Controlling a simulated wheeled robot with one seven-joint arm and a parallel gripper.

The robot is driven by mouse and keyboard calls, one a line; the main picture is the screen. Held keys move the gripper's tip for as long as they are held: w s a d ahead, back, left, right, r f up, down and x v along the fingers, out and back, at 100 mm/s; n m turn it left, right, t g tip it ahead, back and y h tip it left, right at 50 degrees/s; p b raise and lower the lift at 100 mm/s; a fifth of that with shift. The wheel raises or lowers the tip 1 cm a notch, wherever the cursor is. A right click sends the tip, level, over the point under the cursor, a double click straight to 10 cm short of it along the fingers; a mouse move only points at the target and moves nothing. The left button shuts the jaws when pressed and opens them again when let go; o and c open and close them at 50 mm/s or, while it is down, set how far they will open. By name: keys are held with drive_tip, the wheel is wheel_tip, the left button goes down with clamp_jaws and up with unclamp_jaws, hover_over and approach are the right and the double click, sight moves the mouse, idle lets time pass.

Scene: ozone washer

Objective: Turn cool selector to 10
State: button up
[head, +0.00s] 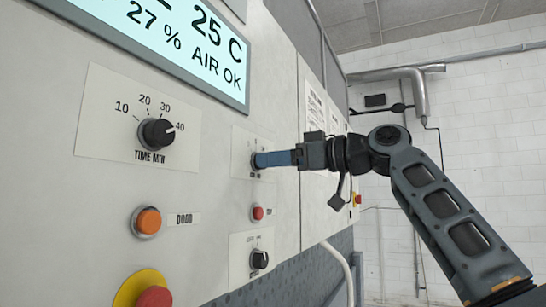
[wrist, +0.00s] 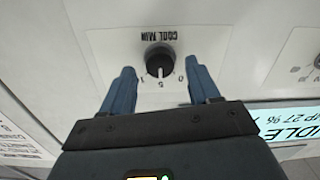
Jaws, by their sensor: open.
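The cool selector is a round black knob (wrist: 159,58) on a white plate labelled COOL MIN, seen upside down in the wrist view. Its white pointer line faces the 5, with 0 to the right and a partly covered 1 to the left. My gripper (wrist: 160,72) is open, with one blue finger on each side of the knob. I cannot tell whether either finger touches it; gaps show on both sides. In the head view my gripper (head: 258,160) reaches the panel and hides most of the knob.
A TIME MIN knob (head: 157,132) is left of my gripper, under a lit display (head: 185,40). An orange button (head: 148,221), a small red button (head: 258,213), another black knob (head: 259,259) and a red button on yellow (head: 153,297) lie lower.

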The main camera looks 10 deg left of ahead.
drive_tip(key=shift+w+a, duration=0.2)
drive_tip(key=shift+a, duration=0.45)
drive_tip(key=c, duration=1)
